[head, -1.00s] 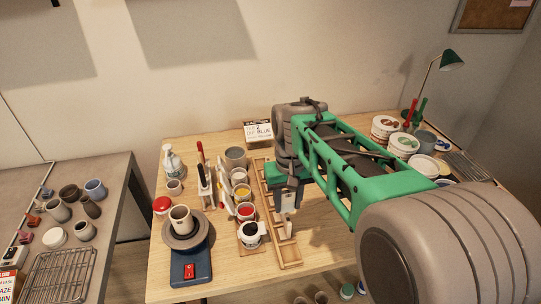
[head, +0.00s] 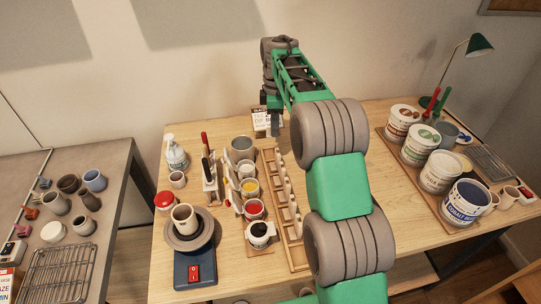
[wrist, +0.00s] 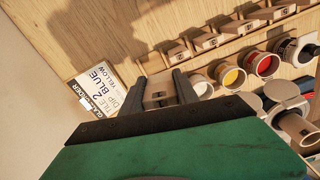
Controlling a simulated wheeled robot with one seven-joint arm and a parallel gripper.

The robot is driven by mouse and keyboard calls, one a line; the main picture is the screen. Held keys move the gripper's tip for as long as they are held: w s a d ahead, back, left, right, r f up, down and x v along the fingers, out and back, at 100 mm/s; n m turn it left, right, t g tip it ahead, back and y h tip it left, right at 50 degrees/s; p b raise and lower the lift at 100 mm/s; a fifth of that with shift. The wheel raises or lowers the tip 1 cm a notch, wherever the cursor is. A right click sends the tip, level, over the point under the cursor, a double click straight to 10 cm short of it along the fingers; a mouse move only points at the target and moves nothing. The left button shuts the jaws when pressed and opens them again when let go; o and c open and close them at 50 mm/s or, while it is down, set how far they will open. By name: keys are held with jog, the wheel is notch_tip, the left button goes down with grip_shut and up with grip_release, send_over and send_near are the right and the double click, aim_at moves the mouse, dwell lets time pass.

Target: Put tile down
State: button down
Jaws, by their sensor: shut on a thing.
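My gripper (head: 272,122) is at the back of the wooden table, in front of the card by the wall. In the wrist view my gripper (wrist: 165,82) is shut on a small beige tile (wrist: 157,93), which shows between the two dark fingers. The tile's lower part is hidden by the gripper body. The wooden tile rack (head: 295,258) runs from near the gripper toward the table front, with several small tiles standing in it. It also shows in the wrist view (wrist: 226,38). I cannot tell whether the held tile touches the rack.
The order card (wrist: 103,88) stands beside the gripper and reads "TILE 2", "DIP", "BLUE", "YELLOW". Glaze cups, including yellow (head: 249,187) and red (head: 253,208), line the rack's left side. A potter's wheel (head: 190,240) is at left, large tubs (head: 441,172) at right. Bare table lies right of the rack.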

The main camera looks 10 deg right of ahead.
jog(key=f, duration=0.4)
jog(key=w+f+n+p, duration=0.1)
jog(key=f, duration=0.3)
jog(key=w+f+n+p, duration=0.1)
jog(key=f, duration=0.3)
jog(key=shift+w, duration=0.1)
jog(key=c, duration=1.2)
grip_release()
jog(key=shift+m, duration=0.8)
jog(key=r, duration=0.5)
jog(key=s+r+b, duration=0.1)
jog(key=r, duration=0.4)
jog(key=s+r+b, duration=0.1)
jog(key=r, duration=0.5)
jog(key=shift+s, duration=0.1)
jog(key=s+r+m+t, duration=0.1)
jog(key=s+r+m, duration=0.3)
jog(key=s, duration=0.5)
jog(key=s+r+m+t, duration=0.2)
jog(key=s+m, duration=0.3)
jog(key=s, duration=0.4)
jog(key=s+f+m, duration=0.3)
jog(key=s, duration=0.3)
jog(key=s+f+m+t, duration=0.1)
jog(key=s+f+m, duration=0.2)
jog(key=s, duration=0.4)
jog(key=shift+a+m, duration=0.45)
jog(key=shift+m, duration=0.05)
